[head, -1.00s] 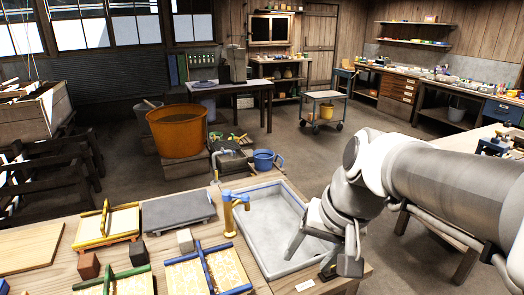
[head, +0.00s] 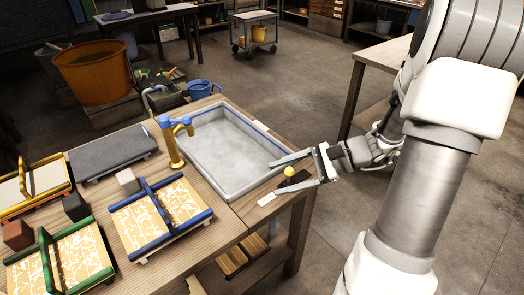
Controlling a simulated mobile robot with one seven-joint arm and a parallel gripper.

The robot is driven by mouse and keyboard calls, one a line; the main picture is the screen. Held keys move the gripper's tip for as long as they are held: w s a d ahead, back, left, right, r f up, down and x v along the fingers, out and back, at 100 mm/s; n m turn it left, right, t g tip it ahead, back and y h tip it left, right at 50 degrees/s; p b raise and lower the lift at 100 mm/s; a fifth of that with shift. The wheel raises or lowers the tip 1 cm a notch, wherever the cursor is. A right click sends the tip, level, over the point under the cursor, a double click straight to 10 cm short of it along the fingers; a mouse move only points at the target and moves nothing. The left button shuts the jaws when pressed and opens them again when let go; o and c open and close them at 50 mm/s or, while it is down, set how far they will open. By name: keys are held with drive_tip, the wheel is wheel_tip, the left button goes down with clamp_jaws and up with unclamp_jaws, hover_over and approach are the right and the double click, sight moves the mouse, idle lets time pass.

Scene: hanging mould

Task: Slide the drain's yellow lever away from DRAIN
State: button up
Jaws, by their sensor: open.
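The drain's yellow lever shows as a round yellow knob (head: 289,171) on a dark base (head: 293,180) at the right front rim area of the grey basin (head: 215,188). A small white label (head: 267,199) lies on the bench just left of it; its text is too small to read. My gripper (head: 273,180) comes in from the right, open, with one finger on the far side of the knob and one on the near side. The knob appears between the fingers; I cannot tell whether either touches it.
A yellow tap with a blue handle (head: 175,140) stands at the basin's left side. Blue-railed (head: 165,215) and green-railed (head: 62,258) moulds, small blocks and a grey slab (head: 112,153) cover the bench's left. Another table (head: 380,65) stands behind my arm.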

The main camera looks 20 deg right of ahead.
drive_tip(key=d+f+m+t+b, duration=0.3)
drive_tip(key=d+f+m+t, duration=0.4)
drive_tip(key=d, duration=0.2)
drive_tip(key=m+t+h, duration=0.2)
drive_tip(key=m+t, duration=0.2)
approach(289, 176)
drive_tip(key=shift+h, duration=0.4)
drive_tip(key=b+x, duration=0.1)
drive_tip(key=x, duration=0.3)
drive_tip(key=b+x, duration=0.1)
drive_tip(key=x, duration=0.4)
drive_tip(key=b+x, duration=0.1)
drive_tip(key=x, duration=0.4)
drive_tip(key=shift+w+d+r, duration=0.25)
drive_tip(key=shift+d+r, duration=0.1)
clamp_jaws()
